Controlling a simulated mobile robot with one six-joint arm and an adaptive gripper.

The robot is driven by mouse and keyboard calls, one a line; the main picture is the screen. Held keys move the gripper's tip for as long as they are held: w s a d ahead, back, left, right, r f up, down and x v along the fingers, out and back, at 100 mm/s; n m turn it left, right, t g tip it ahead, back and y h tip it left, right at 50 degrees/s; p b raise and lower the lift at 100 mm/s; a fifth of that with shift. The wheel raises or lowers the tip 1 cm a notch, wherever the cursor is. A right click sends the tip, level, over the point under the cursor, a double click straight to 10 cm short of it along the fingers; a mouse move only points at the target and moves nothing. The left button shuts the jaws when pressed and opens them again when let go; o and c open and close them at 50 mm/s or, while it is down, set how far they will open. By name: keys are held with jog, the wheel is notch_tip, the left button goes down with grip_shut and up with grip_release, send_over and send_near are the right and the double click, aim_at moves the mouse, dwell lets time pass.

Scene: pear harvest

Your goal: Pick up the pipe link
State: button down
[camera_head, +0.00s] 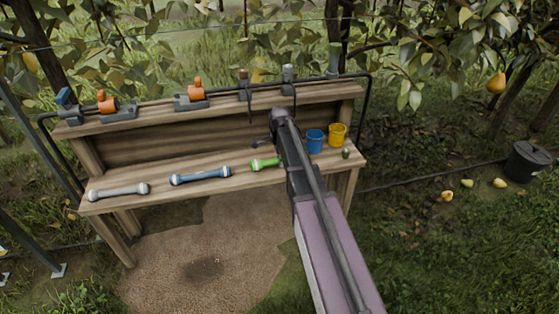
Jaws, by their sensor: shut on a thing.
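Three pipe links lie in a row along the workbench (215,160): a grey one (119,191) at the left, a blue one (201,176) in the middle and a green one (265,163) at the right. My arm reaches up from the lower right over the bench and covers the right part of the green link. My gripper (284,155) is at the green link and shut on it, though its fingertips are mostly hidden behind my arm. I cannot tell whether the green link touches the bench top.
A blue cup (315,141) and a yellow cup (337,135) stand right of my arm. Orange-and-grey fittings (191,96) sit on the upper shelf (150,119). A dark bucket (527,162) and fallen pears stand on the grass at right. Bare ground lies before the bench.

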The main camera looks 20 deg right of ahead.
jog(key=s+a+r+p, duration=0.1)
jog(key=s+r, duration=0.1)
jog(key=s, duration=1.4)
jog(key=shift+a, duration=0.15)
notch_tip(320, 180, up, 2)
jog(key=shift+p, duration=1.2)
